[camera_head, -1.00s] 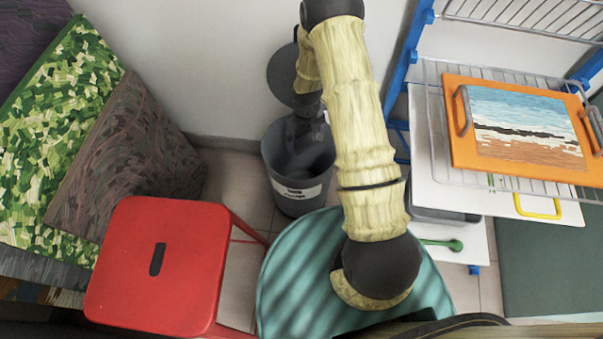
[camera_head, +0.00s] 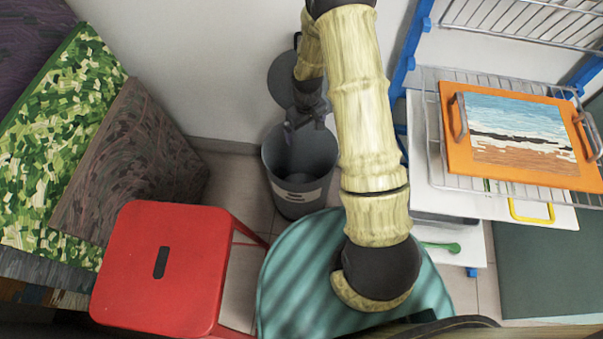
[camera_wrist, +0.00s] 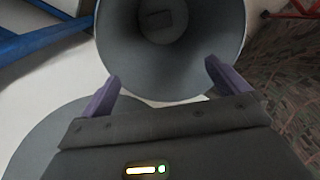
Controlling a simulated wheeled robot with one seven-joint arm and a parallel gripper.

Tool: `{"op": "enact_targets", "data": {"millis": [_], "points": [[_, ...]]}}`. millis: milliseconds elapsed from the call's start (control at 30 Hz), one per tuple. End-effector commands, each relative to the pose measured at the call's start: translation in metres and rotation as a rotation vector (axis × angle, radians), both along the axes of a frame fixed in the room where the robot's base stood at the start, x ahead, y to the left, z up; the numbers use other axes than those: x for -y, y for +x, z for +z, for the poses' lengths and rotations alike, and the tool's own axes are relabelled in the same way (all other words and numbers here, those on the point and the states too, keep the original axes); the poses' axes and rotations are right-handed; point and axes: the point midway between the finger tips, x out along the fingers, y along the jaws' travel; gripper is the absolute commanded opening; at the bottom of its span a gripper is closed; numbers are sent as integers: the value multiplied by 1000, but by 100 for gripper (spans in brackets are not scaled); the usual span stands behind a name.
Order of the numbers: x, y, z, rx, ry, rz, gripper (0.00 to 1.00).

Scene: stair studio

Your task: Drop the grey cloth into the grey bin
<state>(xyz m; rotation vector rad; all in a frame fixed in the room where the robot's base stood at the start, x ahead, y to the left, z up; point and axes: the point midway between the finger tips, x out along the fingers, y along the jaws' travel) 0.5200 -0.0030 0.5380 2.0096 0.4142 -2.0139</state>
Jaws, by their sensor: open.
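The grey bin (camera_head: 297,196) stands on the floor against the wall, upright, with a white label on its front. My gripper (camera_head: 304,124) is just above the bin's back rim in the head view, open, with nothing between its fingers. In the wrist view the two purple fingers (camera_wrist: 162,72) are spread apart, and the round bin (camera_wrist: 118,50) opens beyond them. No cloth shows elsewhere.
A red stool (camera_head: 160,290) stands left of the bin, and a round teal table (camera_head: 295,285) is in front. A blue-framed rack (camera_head: 410,50) with an orange tray (camera_head: 455,150) is at the right. Patterned panels (camera_head: 130,160) lean at the left.

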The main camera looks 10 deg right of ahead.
Motion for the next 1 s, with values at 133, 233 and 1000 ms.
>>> {"op": "enact_targets", "data": {"millis": [133, 233, 1000], "points": [[1, 0, 34, 2, 0, -1, 100], [1, 0, 54, 1, -1, -1, 100], [2, 0, 103, -2, -1, 0, 100]]}}
